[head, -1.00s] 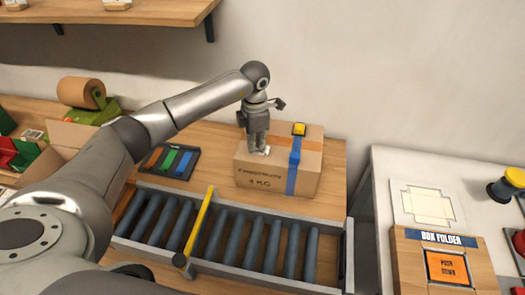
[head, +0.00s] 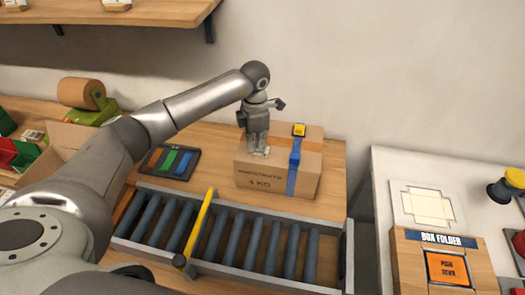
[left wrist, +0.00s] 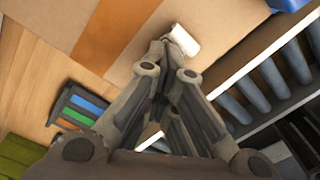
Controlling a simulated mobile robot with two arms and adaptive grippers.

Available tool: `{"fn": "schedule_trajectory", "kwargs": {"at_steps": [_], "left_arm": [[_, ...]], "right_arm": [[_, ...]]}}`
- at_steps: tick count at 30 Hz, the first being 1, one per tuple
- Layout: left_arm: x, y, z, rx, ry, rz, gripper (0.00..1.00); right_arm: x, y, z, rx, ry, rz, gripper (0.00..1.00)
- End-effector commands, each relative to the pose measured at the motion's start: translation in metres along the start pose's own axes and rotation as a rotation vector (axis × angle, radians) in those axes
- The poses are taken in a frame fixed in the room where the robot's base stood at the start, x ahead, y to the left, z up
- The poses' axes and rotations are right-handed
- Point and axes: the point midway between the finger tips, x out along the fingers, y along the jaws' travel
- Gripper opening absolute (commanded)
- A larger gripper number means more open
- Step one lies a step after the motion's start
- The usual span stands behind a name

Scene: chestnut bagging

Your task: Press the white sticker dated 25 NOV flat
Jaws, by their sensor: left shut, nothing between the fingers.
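The white sticker (left wrist: 184,41) shows in the left wrist view beside my fingertips, on the top of the cardboard box, and looks curled. Its date cannot be read. In the head view only a small pale patch shows at the fingertips. The cardboard box (head: 268,182) is closed and sits on the wooden bench behind the roller conveyor. My left gripper (head: 258,150) points down at the left part of the box top, shut with nothing held. Its fingers (left wrist: 172,42) hide part of the sticker. My right gripper is in neither view.
The roller conveyor (head: 225,238) with a yellow bar (head: 200,222) lies in front. A tray of coloured strips (head: 170,162) lies left. The box folder (head: 440,262) stands on the right table.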

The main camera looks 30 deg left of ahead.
Motion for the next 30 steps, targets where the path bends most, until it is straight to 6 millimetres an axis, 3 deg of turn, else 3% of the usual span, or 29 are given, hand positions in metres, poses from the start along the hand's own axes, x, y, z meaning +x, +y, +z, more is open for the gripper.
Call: {"fn": "schedule_trajectory", "kwargs": {"at_steps": [24,30], "left_arm": [[-0.061,0.001,0.0,-0.001,-0.002,0.002,0.0],[-0.067,0.0,0.0,-0.001,-0.001,0.001,0.0]], "right_arm": [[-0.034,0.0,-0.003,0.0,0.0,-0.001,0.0],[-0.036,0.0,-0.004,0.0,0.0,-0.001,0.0]]}}
